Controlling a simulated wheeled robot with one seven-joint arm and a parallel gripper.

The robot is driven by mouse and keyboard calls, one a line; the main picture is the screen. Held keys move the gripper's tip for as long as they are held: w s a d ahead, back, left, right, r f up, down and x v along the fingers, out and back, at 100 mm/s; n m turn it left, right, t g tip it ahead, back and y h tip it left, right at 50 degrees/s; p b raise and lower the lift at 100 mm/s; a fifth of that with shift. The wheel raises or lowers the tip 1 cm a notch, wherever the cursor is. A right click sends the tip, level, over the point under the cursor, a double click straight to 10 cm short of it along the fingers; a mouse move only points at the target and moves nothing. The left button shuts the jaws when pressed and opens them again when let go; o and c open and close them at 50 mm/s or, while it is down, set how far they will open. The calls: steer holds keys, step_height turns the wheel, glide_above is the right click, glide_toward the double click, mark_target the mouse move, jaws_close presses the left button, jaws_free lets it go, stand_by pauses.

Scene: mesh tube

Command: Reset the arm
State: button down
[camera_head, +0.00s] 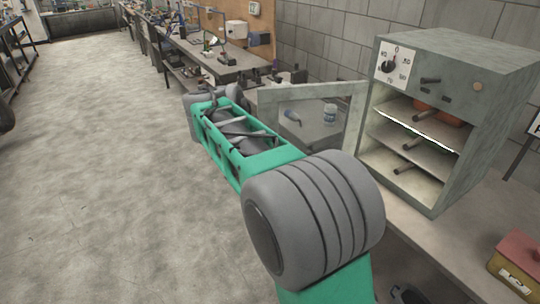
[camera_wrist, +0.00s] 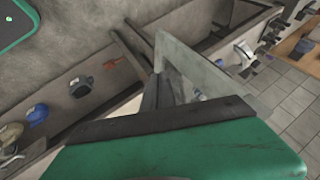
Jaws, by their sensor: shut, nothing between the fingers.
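My green and grey arm (camera_head: 238,135) reaches from the bottom of the head view up and to the left, over the floor beside the bench. The end of the arm is not clearly seen there. In the wrist view my gripper (camera_wrist: 152,95) shows as narrow dark fingers beyond its green body; they look together and empty. The open door (camera_wrist: 190,65) of a grey oven lies close beyond the fingers in that view. Whether they touch it I cannot tell.
The grey oven (camera_head: 435,190) stands open on the bench at the right, an orange thing (camera_head: 438,112) on its upper shelf. Its framed glass door (camera_head: 270,118) swings out towards my arm. A red and yellow box (camera_head: 517,262) sits at lower right.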

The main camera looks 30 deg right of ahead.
steer(key=s+a+f+n+g+y, duration=0.1)
steer(key=s+a+f+n+y, duration=0.1)
steer(key=s+a+f+n, duration=0.45)
steer(key=s+a+f+n+g+y, duration=0.15)
steer(key=a+f+n, duration=0.3)
steer(key=n, duration=0.45)
steer(key=s+a+f+n+y, duration=0.35)
steer(key=s+a, duration=0.45)
steer(key=s, duration=0.5)
steer(key=shift+s+a+r+n+t+h, duration=0.15)
steer(key=shift+r+n+t+h, duration=0.15)
steer(key=shift+r, duration=0.6)
steer(key=shift+s+a+r+n+t+h, duration=0.1)
steer(key=shift+r+n+t+h, duration=0.2)
steer(key=shift+r, duration=0.55)
